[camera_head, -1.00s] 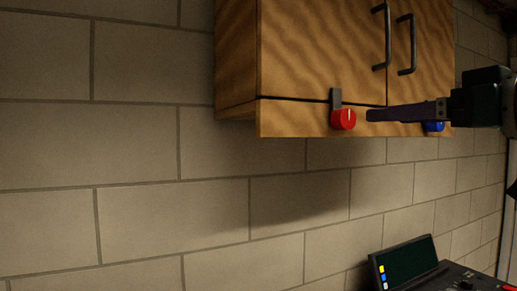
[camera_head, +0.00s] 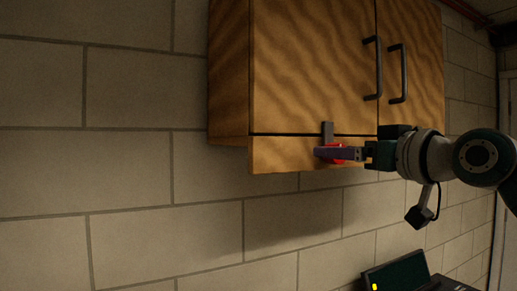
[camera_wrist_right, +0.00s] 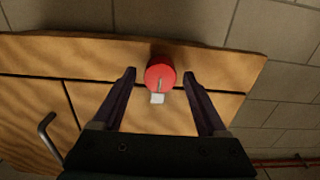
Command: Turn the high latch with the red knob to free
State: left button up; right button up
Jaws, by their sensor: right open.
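The red knob (camera_head: 337,160) sits on the lower rail of the wooden cabinet (camera_head: 310,70). In the right wrist view the red knob (camera_wrist_right: 160,73) shows between the tips of the open fingers (camera_wrist_right: 160,76), with gaps on both sides. A pale tab (camera_wrist_right: 157,98) shows beside the knob there. My left gripper is not in view.
Two dark door handles (camera_head: 373,68) (camera_head: 398,74) are above the right gripper. A block wall (camera_head: 120,160) is behind and below the cabinet. A dark device with a screen (camera_head: 396,273) is at the lower right. Space below the cabinet is free.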

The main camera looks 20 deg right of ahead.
grip_shut()
dwell(0.5)
jog(key=shift+n, duration=0.3)
jog(key=shift+a+f+n, duration=0.1)
jog(key=shift+a+n, duration=0.05)
jog(key=shift+n, duration=4.25)
jog(key=shift+a+f+n, duration=0.1)
jog(key=shift+n, duration=4.3)
